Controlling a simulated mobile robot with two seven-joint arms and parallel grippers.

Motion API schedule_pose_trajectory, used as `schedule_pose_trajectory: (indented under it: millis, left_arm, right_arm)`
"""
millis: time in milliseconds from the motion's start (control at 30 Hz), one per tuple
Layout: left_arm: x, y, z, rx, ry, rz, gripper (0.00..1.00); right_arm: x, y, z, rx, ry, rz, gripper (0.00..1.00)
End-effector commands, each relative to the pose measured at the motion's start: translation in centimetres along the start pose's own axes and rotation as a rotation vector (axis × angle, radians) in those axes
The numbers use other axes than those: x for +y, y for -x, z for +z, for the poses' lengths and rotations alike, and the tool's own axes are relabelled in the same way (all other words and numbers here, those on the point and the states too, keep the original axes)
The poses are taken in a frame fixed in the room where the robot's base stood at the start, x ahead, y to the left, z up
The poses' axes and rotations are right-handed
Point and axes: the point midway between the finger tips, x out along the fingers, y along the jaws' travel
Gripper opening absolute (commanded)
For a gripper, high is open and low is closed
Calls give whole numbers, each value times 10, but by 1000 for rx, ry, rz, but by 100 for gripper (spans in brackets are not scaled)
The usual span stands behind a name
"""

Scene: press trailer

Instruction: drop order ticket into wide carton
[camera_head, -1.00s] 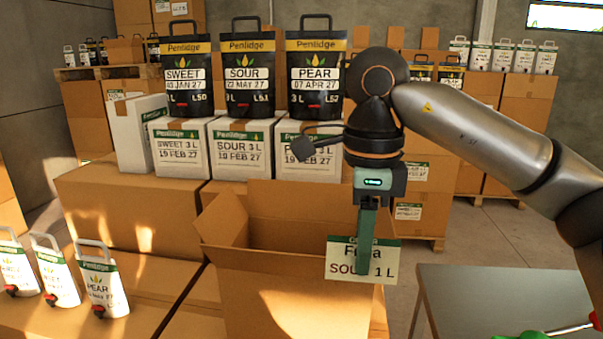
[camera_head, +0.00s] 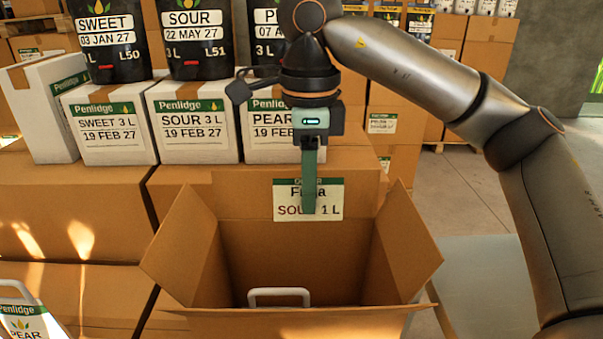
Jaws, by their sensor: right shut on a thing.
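The order ticket (camera_head: 330,202) is a white card with a green top band. It reads "SOUR 1 L" under a word partly covered by the gripper finger. My left gripper is not in view.
White Penlidge boxes (camera_head: 195,125) stand behind on large brown cartons, with black pouches (camera_head: 200,40) on top. A grey table (camera_head: 475,270) lies to the right.

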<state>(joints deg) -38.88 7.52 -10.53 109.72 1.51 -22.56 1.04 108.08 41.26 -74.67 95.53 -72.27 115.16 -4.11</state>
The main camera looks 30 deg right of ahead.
Motion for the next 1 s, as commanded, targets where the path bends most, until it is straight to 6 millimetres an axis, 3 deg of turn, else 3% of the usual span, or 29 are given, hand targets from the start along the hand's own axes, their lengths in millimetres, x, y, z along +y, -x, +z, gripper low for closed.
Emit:
schedule_pose_trajectory:
  millis: [200,400,833,867,1000]
  left_arm:
    - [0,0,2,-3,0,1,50]
    - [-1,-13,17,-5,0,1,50]
    - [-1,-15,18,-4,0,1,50]
    - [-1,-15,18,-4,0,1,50]
    - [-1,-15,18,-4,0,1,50]
  right_arm:
    - [1,-27,0,0,0,4,0]
    - [0,-48,0,-2,-2,0,0]
    - [0,-52,0,-2,-2,0,0]
    - [0,-52,0,-2,-2,0,34]
    - [0,-52,0,-2,-2,0,49]
